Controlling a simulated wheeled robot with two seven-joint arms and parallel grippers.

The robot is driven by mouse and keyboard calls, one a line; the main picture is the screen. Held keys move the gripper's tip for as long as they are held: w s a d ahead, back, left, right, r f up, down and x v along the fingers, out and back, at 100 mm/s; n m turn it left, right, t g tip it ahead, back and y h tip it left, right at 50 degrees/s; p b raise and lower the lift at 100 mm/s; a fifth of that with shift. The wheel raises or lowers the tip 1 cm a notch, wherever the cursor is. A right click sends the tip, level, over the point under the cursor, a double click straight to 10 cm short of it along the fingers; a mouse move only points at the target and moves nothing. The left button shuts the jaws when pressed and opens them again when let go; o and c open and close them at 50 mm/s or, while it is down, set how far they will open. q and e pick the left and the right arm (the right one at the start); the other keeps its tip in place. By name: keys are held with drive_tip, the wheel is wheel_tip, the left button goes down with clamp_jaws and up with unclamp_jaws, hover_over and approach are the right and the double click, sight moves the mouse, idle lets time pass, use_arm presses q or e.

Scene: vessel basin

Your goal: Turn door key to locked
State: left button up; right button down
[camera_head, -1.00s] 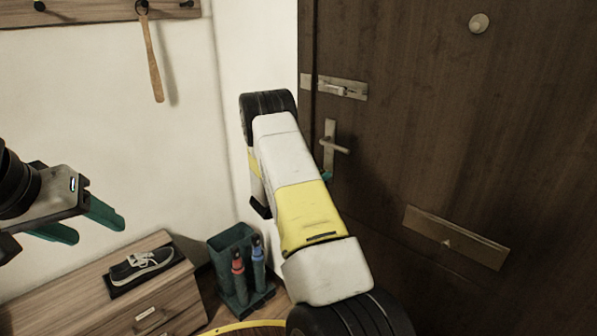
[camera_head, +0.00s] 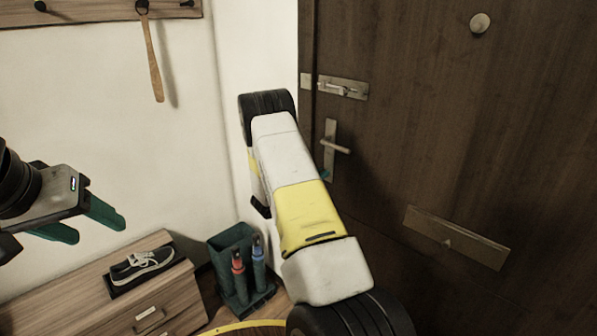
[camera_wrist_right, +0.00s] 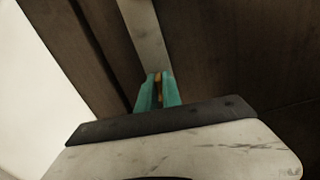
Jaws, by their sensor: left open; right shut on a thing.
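The dark wooden door (camera_head: 440,120) fills the right of the head view. A metal plate with a lever handle (camera_head: 336,147) is near its left edge. The plate (camera_wrist_right: 147,40) also runs down to my gripper in the right wrist view. My right gripper (camera_wrist_right: 157,89) is shut on the small brass-coloured key (camera_wrist_right: 158,86) at the lower end of this plate. Most of the key is hidden between the teal fingers. In the head view my right arm hides most of this gripper; only a teal bit shows. My left gripper (camera_head: 88,222) is open and empty, away from the door.
A slide bolt (camera_head: 343,88) is above the handle and a mail slot plate (camera_head: 457,238) is lower right. A wooden cabinet (camera_head: 165,310) with a shoe (camera_head: 142,264) stands lower left, beside a green umbrella holder (camera_head: 231,247). A shoehorn (camera_head: 153,60) hangs on the wall.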

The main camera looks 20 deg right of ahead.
drive_tip(key=m, duration=0.4)
drive_tip(key=shift+s, duration=0.1)
drive_tip(key=m, duration=0.4)
drive_tip(key=shift+m, duration=0.4)
drive_tip(key=m, duration=0.4)
drive_tip(key=shift+s+f, duration=0.1)
drive_tip(key=shift+m, duration=2.1)
drive_tip(key=c, duration=1.5)
unclamp_jaws()
drive_tip(key=v, duration=0.8)
drive_tip(key=shift+a, duration=0.1)
